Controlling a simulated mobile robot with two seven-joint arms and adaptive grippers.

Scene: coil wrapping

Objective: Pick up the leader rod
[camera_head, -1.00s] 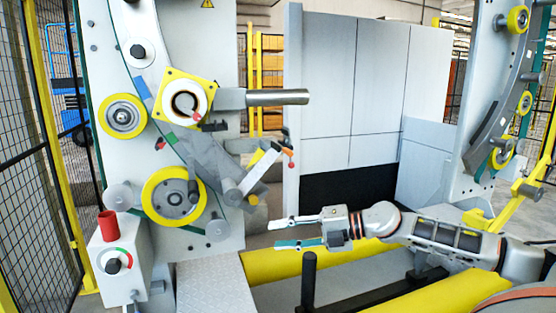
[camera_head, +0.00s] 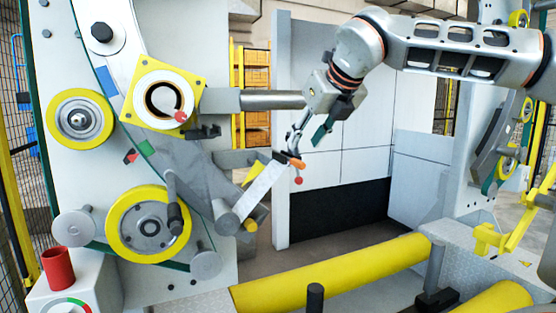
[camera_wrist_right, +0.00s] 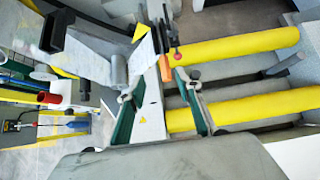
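What looks like the leader rod (camera_head: 293,161), a short dark bar with an orange end and a red ball below it, sits at the upper end of a pale strip (camera_head: 262,190) on the wrapping machine's arm. It also shows at the top of the right wrist view (camera_wrist_right: 173,40). My right gripper (camera_head: 309,141) points down just above and beside the orange end in the head view. In the wrist view, its two green-backed fingers (camera_wrist_right: 159,88) stand apart with nothing gripped between them. The orange end is beyond the fingertips. Contact cannot be judged. My left gripper is out of view.
A grey horizontal mandrel (camera_head: 272,100) projects from the machine close to my right gripper. Yellow rollers (camera_head: 335,272) lie low in front. A red cylinder (camera_head: 57,268) tops the control box at left. The space before the grey panel (camera_head: 335,190) is open.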

